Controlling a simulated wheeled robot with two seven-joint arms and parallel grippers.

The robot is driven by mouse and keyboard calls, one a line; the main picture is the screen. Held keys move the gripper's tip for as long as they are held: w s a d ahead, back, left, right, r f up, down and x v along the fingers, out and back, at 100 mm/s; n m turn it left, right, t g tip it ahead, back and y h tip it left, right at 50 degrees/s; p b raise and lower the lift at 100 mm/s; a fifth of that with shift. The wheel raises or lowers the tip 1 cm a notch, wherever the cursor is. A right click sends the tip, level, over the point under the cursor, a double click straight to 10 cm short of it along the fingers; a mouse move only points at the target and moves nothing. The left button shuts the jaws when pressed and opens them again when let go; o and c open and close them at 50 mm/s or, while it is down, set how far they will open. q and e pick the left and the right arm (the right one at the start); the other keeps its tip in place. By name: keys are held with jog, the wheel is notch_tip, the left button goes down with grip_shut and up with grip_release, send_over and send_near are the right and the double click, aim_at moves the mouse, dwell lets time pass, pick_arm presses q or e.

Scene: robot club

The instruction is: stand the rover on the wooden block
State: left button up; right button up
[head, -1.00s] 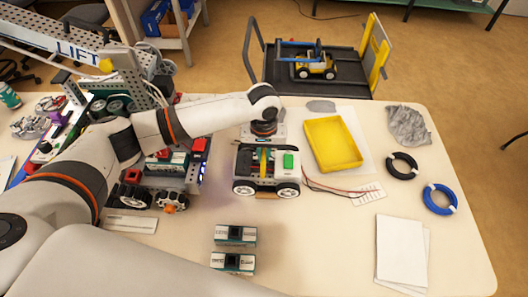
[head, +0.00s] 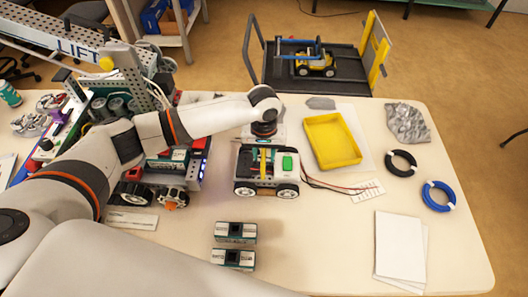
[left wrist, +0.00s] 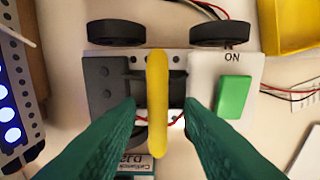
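The rover (head: 268,172) is a small white and grey vehicle with black wheels, a green button and a yellow bar on top. It stands on the table near the middle of the head view. My left gripper (head: 264,150) is right over it, pointing down. In the left wrist view, the green fingers of my left gripper (left wrist: 158,108) are apart, one on each side of the rover's yellow bar (left wrist: 157,75), with gaps visible on both sides. I cannot make out a wooden block in either view. My right gripper is not in view.
A yellow tray (head: 334,163) lies right of the rover, with red and black wires between. Two battery packs (head: 235,231) lie in front. A larger wheeled build (head: 165,178) stands close on the left. Black (head: 401,163) and blue (head: 438,196) cable coils lie at right.

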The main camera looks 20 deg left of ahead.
pick_arm(q)
jog(key=shift+r, duration=0.1)
jog(key=shift+w+r+b, duration=0.1)
jog(key=shift+r+b, duration=0.2)
jog(key=shift+r, duration=0.05)
notch_tip(320, 180, up, 12)
jog(key=b, duration=0.1)
jog(key=shift+r, duration=0.15)
dwell(1.9)
